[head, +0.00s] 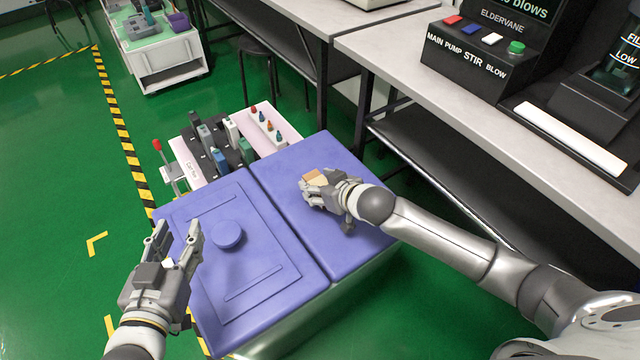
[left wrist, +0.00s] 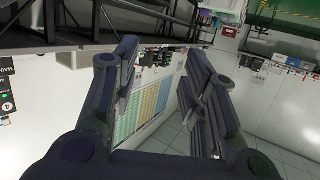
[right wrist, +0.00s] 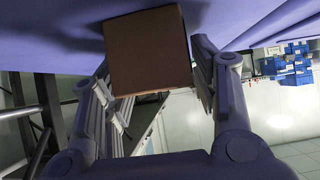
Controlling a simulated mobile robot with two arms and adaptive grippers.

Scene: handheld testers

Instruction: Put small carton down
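The small carton (head: 313,175) is a plain brown box at the tip of my right gripper (head: 318,188), over the right half of the blue-purple lidded top. In the right wrist view the carton (right wrist: 148,52) sits between the two fingers, which meet its sides. The purple surface is close behind it; I cannot tell whether the carton touches it. My left gripper (head: 178,238) is open and empty above the left edge of the top. In the left wrist view, nothing is between its fingers (left wrist: 160,65).
The blue-purple top (head: 290,235) has a round knob (head: 228,234) on its left half; the right half is mostly clear. Behind it stand a rack of handheld devices (head: 215,145) and a pink tray (head: 265,128) with small coloured pieces. A grey bench (head: 470,110) runs along the right.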

